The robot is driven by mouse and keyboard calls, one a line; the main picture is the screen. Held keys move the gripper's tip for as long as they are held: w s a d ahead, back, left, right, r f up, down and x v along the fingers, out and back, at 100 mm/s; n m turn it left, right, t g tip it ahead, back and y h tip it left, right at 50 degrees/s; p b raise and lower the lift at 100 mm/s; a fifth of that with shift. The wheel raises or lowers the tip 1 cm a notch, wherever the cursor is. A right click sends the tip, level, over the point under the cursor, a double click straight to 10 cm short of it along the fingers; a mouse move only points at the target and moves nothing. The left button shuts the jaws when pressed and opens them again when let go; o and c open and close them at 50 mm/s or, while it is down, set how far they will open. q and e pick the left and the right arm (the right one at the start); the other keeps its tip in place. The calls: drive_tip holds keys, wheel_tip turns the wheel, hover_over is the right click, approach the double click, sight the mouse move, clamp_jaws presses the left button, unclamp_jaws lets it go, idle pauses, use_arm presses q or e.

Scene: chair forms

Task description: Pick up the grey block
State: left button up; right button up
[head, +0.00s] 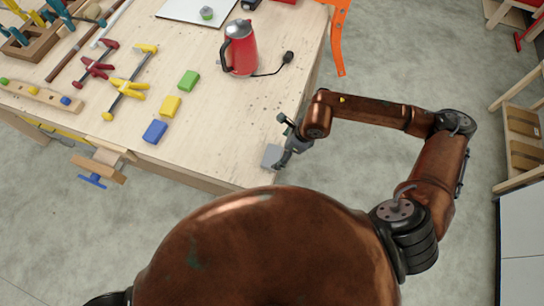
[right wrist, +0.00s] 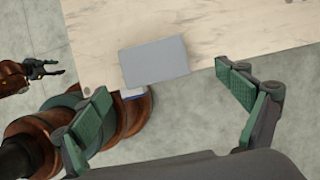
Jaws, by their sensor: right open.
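The grey block (head: 270,157) lies at the near right edge of the wooden table, close beside my right gripper (head: 286,142). In the right wrist view the grey block (right wrist: 155,62) shows as a flat rectangle at the table edge. My right gripper (right wrist: 165,82) is open, its green-padded fingers to either side of the block in the picture and apart from it. The height of the fingers above the block cannot be told. My left gripper (right wrist: 45,69) shows small at the left of the right wrist view, with fingers spread and nothing between them.
On the wooden table (head: 235,125) are blue (head: 155,131), yellow (head: 170,106) and green (head: 189,80) blocks, a red kettle (head: 240,48) with a cord, and several clamps and tools at left. An orange frame (head: 337,35) stands at the far right edge.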

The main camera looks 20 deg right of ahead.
sight(273, 156)
drive_tip(key=x, duration=0.2)
drive_tip(key=a+p+x, duration=0.1)
drive_tip(key=x, duration=0.2)
drive_tip(key=shift+s, duration=0.15)
drive_tip(key=shift+f, duration=0.3)
drive_tip(key=shift+c, duration=0.4)
drive_tip(key=c, duration=1.3)
